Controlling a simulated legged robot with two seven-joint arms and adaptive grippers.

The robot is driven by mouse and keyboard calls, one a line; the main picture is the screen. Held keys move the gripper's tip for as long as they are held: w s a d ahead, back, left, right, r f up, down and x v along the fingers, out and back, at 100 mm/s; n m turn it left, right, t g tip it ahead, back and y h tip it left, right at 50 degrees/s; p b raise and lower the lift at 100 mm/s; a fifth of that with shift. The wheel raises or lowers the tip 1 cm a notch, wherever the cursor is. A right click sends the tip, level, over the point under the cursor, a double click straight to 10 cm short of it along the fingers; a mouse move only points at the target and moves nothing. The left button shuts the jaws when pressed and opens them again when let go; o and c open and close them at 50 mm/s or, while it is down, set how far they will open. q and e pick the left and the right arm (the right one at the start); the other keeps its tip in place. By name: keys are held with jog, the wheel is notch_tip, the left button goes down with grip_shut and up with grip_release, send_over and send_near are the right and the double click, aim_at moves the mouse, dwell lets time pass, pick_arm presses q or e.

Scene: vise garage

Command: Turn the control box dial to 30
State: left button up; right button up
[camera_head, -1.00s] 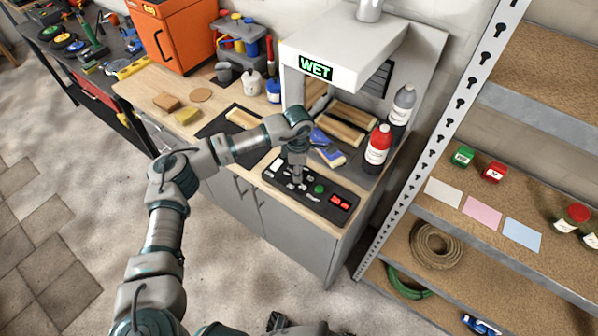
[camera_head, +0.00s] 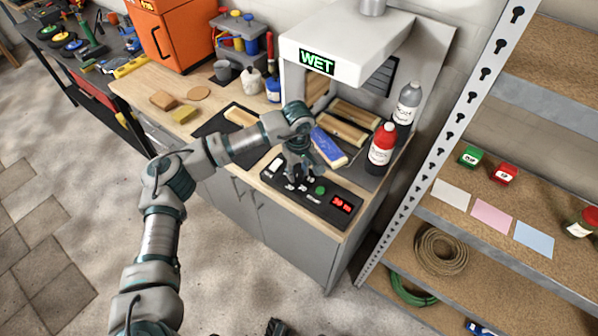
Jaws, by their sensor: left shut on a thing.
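The black control box (camera_head: 318,203) lies along the front edge of the workbench. It has white switches or labels at its left, a green button (camera_head: 320,190) and a red lit display (camera_head: 342,204) at its right end. The display's digits are too small to read surely. My left gripper (camera_head: 301,184) reaches down onto the middle of the box, left of the green button. It is shut on the dial, which its fingers and wrist mostly hide. The dial's pointer and scale cannot be made out.
A white hood with a green WET sign (camera_head: 317,62) overhangs the bench. A red bottle (camera_head: 382,146), a grey bottle (camera_head: 407,104) and a blue-handled brush (camera_head: 328,147) are behind the box. A metal shelf (camera_head: 440,150) stands to the right.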

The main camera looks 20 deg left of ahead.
aim_at(298, 172)
pick_arm(q)
jog(key=shift+w+m+b, duration=0.1)
jog(key=shift+m+b, duration=0.3)
jog(key=shift+m, duration=0.8)
jog(key=shift+a+r+m+b, duration=0.15)
jog(key=shift+m+b, duration=0.15)
jog(key=shift+m, duration=0.8)
pick_arm(e)
jog(key=shift+w+r, duration=0.2)
jog(key=shift+r, duration=0.9)
jog(key=shift+w+r, duration=0.2)
jog(key=shift+r, duration=0.9)
pick_arm(q)
jog(key=o, duration=1.1)
jog(key=shift+w, duration=0.1)
jog(key=shift+o, duration=0.2)
pick_arm(e)
jog(key=shift+w, duration=0.1)
pick_arm(q)
notch_tip(298, 172, up, 12)
jog(key=shift+f, duration=0.2)
